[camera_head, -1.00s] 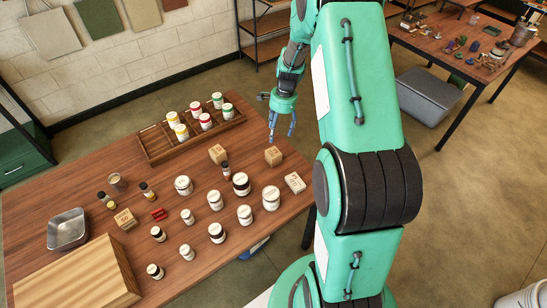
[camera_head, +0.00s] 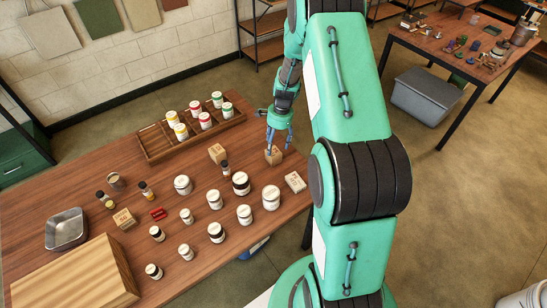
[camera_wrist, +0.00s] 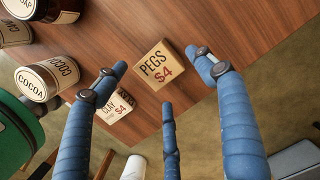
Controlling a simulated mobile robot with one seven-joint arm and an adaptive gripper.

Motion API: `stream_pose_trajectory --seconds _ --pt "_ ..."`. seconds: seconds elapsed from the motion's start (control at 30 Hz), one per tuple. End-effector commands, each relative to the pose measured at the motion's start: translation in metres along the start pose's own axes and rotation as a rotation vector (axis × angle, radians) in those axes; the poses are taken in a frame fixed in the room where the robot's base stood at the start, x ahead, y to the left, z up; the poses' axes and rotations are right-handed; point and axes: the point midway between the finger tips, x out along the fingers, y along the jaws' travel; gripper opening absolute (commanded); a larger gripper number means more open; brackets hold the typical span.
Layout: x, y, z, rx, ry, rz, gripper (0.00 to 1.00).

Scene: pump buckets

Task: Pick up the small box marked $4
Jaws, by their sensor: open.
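A small tan box (camera_wrist: 152,66) reads "PEGS $4" in the wrist view and lies on the wooden table. In the head view this box (camera_head: 273,158) is near the table's right edge, under my gripper (camera_head: 277,147). My gripper (camera_wrist: 160,74) is open. Its three blue fingers spread around the box in the wrist view, and I cannot tell whether any touches it. A second, paler box (camera_wrist: 115,106) reads "CLAY" and "$4". It appears to be the pale box (camera_head: 294,182) by the edge in the head view.
Several jars, including a white one (camera_head: 271,197) and a cocoa jar (camera_wrist: 47,78), stand left of the boxes. Another tan box (camera_head: 217,152) is to the left. A wooden rack (camera_head: 160,146) with jars is behind. Floor lies beyond the table's right edge.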

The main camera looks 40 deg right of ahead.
Motion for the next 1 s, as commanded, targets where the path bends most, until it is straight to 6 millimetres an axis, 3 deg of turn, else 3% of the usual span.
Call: stream_pose_trajectory --seconds 0.47,1.0 --pt "0.005 0.000 0.000 0.000 0.000 0.000 0.70" --pt "0.054 0.001 0.001 0.000 0.000 0.000 0.70"
